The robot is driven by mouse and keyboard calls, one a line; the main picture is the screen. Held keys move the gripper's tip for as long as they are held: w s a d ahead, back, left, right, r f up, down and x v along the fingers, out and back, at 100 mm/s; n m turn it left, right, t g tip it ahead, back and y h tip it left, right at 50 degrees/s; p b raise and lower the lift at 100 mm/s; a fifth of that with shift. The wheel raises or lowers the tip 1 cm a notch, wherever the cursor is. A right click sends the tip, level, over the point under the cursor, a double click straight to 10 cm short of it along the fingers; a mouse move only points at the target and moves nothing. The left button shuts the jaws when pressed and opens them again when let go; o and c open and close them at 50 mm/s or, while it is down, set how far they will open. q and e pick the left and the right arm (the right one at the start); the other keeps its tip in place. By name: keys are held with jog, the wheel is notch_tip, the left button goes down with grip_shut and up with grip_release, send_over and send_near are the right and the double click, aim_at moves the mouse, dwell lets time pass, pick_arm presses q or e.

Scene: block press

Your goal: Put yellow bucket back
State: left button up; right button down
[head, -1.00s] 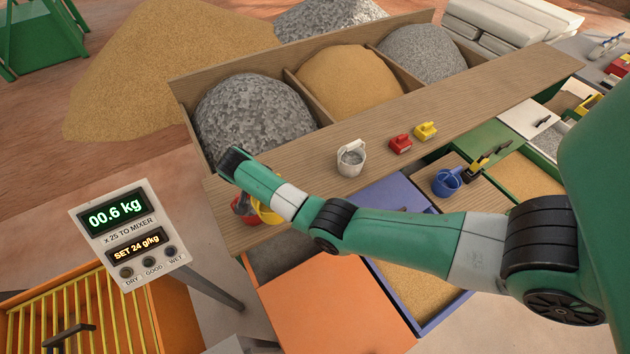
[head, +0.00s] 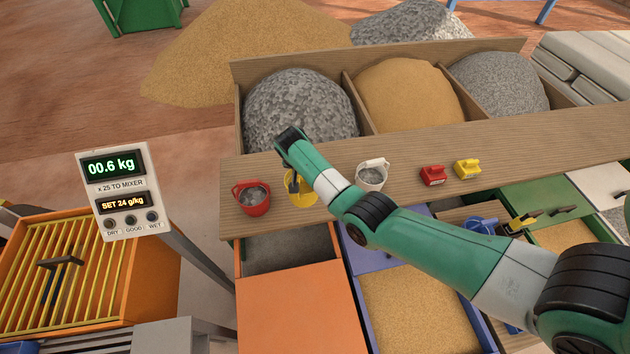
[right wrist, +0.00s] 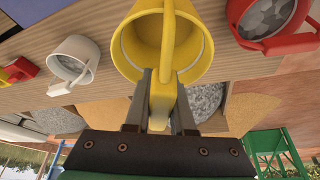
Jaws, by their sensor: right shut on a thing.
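The yellow bucket (head: 304,198) is at the wooden ledge between the red bucket (head: 250,208) and the white bucket (head: 371,177). My right gripper (head: 294,185) is at it, partly covering it in the head view. In the right wrist view my right gripper (right wrist: 160,80) is shut on the yellow handle of the yellow bucket (right wrist: 130,45), whose visible inside looks empty. I cannot tell whether its base touches the ledge. My left gripper is not in view.
The red and white buckets hold grey material. Red and yellow small scoop-like items (head: 433,176) sit farther right on the ledge (head: 520,150). Bins of gravel and sand stand behind. A display post (head: 117,190) reads 00.6 kg at left. Open drawers lie in front.

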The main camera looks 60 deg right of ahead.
jog(key=d+f+b, duration=0.7)
jog(key=f+b, duration=0.2)
jog(key=f, duration=0.1)
jog(key=shift+s+f, duration=0.15)
jog(key=shift+s, duration=0.1)
jog(key=c, duration=0.8)
grip_release()
jog(key=shift+o, duration=0.2)
